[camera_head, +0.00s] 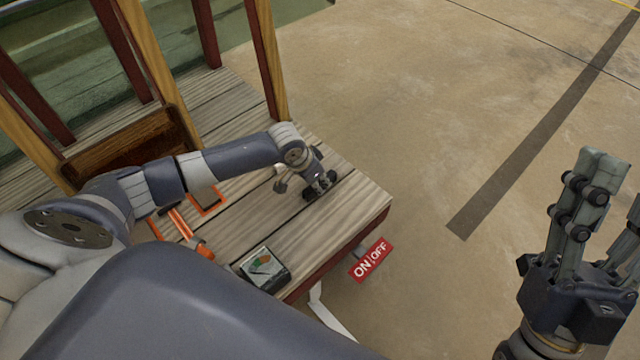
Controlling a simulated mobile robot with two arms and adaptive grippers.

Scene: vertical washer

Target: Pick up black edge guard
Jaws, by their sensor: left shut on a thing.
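My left gripper (318,188) is shut at the right part of the wooden deck, low over the planks. It is shut on a small dark thing, which fits the black edge guard. The thing is mostly hidden by the dark fingers, so its outline and whether it touches the planks cannot be told. My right gripper (608,205) is at the right edge of the view, fingers pointing up and spread apart, over the concrete floor. It is empty and partly cut off by the frame.
On the wooden deck (235,225) lie an orange-handled tool (188,232) and a box with a dial (263,268). A red ON/OFF sign (371,260) hangs off the deck's front edge. Wooden posts (268,60) rise behind. The concrete floor (430,120) is clear.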

